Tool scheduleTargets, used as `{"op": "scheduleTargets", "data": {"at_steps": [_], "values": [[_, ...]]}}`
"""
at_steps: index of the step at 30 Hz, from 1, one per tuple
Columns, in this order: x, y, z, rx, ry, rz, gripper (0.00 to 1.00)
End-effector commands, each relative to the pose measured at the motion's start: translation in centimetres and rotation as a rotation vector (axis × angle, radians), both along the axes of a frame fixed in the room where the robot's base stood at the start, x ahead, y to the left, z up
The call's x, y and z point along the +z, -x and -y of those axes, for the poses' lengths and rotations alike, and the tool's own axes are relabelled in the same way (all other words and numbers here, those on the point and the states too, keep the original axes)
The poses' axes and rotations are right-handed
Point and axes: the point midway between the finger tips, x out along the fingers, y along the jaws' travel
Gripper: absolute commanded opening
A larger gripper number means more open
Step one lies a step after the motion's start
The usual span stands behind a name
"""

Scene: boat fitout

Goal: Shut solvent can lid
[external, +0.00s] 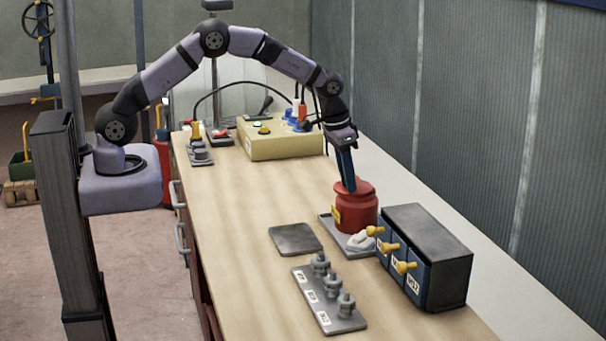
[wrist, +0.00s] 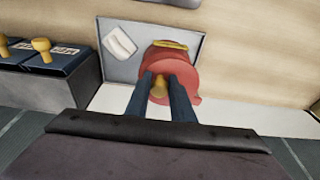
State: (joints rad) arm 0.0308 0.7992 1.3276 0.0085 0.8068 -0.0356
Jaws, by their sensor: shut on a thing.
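The solvent can (external: 362,211) is red with a yellow label and stands upright on a grey tray (external: 328,219). It also shows in the wrist view (wrist: 190,68). My gripper (external: 348,186) reaches down to the can's top from above. In the wrist view its two dark fingers (wrist: 160,85) are on either side of a small yellow knob (wrist: 159,88) at the can's top, and they are shut on it. The fingers hide part of the top, and I cannot tell how far the lid is closed.
A crumpled white rag (external: 357,241) lies on the tray beside the can. A dark drawer cabinet (external: 440,245) with yellow knobs stands close at right. A grey plate (external: 295,239) and a rack (external: 325,297) with grey fittings lie in front. A beige box (external: 270,145) stands behind.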

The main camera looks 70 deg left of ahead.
Motion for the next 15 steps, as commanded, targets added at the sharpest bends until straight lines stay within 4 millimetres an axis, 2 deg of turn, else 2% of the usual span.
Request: {"op": "scheduleTargets", "data": {"at_steps": [1,15], "values": [[-1.0,0.4,0.1,-0.003,-0.001,-0.017,0.11],[-0.9,-1.5,0.9,-0.004,-0.001,-0.016,0.11]]}}
